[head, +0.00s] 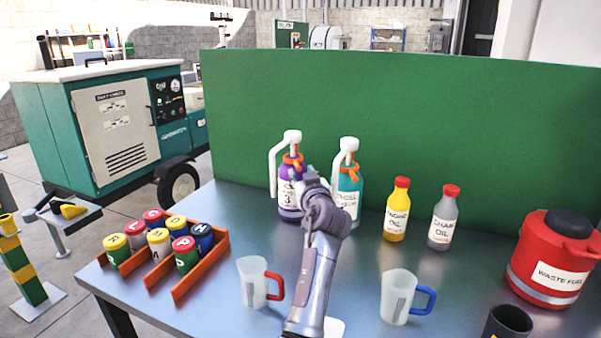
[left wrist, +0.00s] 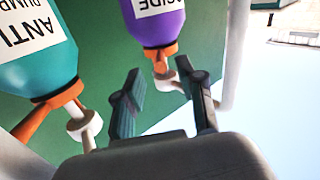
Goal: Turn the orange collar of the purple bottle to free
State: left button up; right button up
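The purple bottle (head: 287,204) stands on the bench before the green panel, with a white pump spout. Its orange collar (head: 293,160) shows below the pump head. In the left wrist view the purple bottle (left wrist: 157,26) appears upside down, with its orange collar (left wrist: 160,55) just beyond the fingertips. My left gripper (head: 304,180) is in front of the purple bottle and partly hides it. In the left wrist view my left gripper (left wrist: 160,72) is open, its two fingers apart with nothing held between them. My right gripper is not in view.
A teal bottle (head: 350,192) with an orange collar stands close on the right. Yellow (head: 396,215) and grey (head: 443,222) bottles and a red waste can (head: 548,265) stand farther right. Two mugs (head: 252,283) (head: 397,296) and an orange rack (head: 205,275) of cans stand nearer.

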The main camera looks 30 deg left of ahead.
pick_arm(q)
jog(key=v, duration=0.5)
jog(key=shift+s, duration=0.1)
